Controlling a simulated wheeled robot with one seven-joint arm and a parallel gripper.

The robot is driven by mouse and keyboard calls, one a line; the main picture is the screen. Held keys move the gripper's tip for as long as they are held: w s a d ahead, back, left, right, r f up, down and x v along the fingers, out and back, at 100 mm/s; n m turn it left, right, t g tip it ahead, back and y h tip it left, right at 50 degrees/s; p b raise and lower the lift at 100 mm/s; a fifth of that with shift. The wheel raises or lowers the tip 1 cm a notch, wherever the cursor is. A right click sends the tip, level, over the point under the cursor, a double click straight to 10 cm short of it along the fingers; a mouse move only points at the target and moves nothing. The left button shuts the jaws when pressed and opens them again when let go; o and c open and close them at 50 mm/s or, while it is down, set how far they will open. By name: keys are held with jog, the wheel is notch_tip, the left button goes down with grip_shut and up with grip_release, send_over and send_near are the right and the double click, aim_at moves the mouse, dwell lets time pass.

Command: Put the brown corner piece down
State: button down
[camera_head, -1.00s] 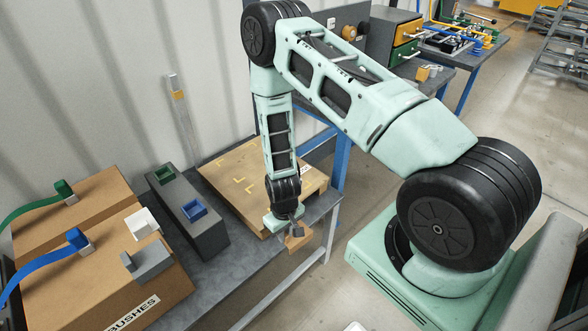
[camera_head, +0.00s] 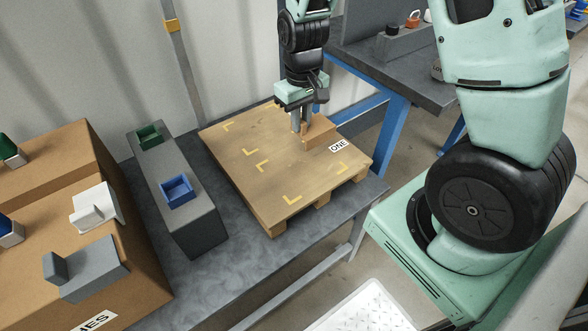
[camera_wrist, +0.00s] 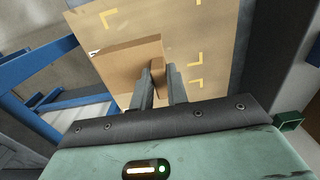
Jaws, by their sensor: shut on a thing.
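The brown corner piece (camera_head: 321,134) is at the far right part of the wooden pallet board (camera_head: 240,165), near the "ONE" label. My gripper (camera_head: 302,126) points down over the board, shut on the corner piece's upright part. In the wrist view the corner piece (camera_wrist: 128,65) shows between and left of the fingers (camera_wrist: 160,85), over the board with its yellow corner marks. I cannot tell whether the piece touches the board or hangs just above it.
A grey block with a green bin (camera_head: 149,137) and a blue bin (camera_head: 178,191) stands left of the board. Cardboard boxes (camera_head: 50,170) with white and grey brackets are farther left. A blue-legged table (camera_head: 390,75) stands behind. Much of the board's left and front is bare.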

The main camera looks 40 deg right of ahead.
jog(key=shift+w+f+b, duration=0.1)
jog(key=shift+f+b, duration=0.8)
jog(key=shift+f, duration=3.9)
jog(key=shift+f, duration=0.15)
jog(key=c, duration=1.4)
grip_release()
